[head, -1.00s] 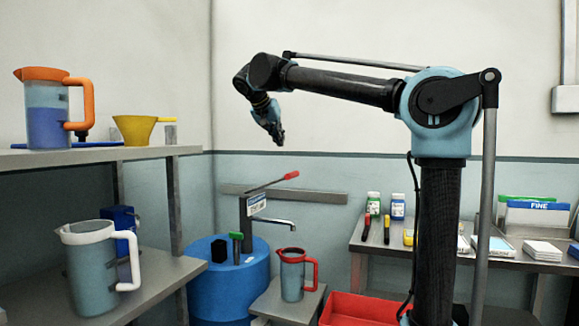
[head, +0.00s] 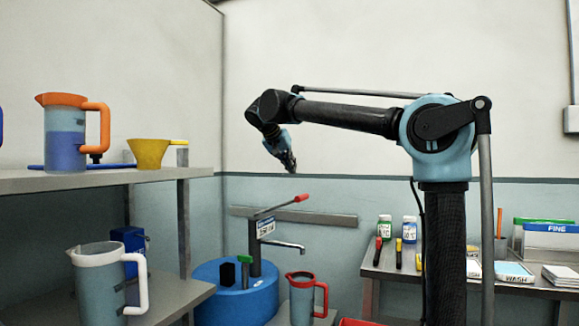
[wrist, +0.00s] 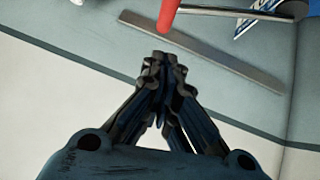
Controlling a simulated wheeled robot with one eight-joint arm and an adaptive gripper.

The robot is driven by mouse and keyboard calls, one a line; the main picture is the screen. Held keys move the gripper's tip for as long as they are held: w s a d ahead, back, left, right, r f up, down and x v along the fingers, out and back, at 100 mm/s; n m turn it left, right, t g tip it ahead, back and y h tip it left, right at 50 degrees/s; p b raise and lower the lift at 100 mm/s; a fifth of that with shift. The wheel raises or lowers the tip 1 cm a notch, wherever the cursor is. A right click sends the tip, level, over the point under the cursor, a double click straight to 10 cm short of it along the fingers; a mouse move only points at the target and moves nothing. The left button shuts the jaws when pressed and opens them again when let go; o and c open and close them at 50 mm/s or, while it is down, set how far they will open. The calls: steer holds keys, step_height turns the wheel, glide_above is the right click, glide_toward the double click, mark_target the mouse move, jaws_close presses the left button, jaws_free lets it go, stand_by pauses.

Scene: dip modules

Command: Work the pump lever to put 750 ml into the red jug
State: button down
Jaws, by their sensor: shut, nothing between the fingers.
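The pump lever (head: 283,206) is a thin bar with a red grip, slanting up to the right from the pump post (head: 255,250) on a blue drum (head: 238,302). The post bears a label too small to read in full. The red jug (head: 301,298) has a red rim and handle and stands below the spout (head: 286,244); its bottom is cut off. My gripper (head: 291,168) is shut and empty, above the lever in the head view. In the wrist view the red grip (wrist: 167,14) shows just beyond the shut fingertips (wrist: 160,62); contact cannot be told.
An orange-rimmed jug (head: 65,135) with blue liquid and a yellow funnel (head: 149,153) stand on the upper left shelf. A white-handled jug (head: 98,285) stands below. The right bench (head: 455,284) holds bottles and cards. A grey rail (head: 330,219) runs along the wall.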

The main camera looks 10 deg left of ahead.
steer(key=x, duration=0.6)
steer(key=shift+f, duration=0.1)
steer(key=shift+s+d+f, duration=0.1)
steer(key=shift+f, duration=0.45)
steer(key=shift+s+d+f, duration=0.1)
steer(key=shift+f, duration=0.4)
steer(key=shift+d+f, duration=0.1)
steer(key=shift+f, duration=0.55)
steer(key=shift+s+f, duration=0.1)
steer(key=shift+f, duration=0.05)
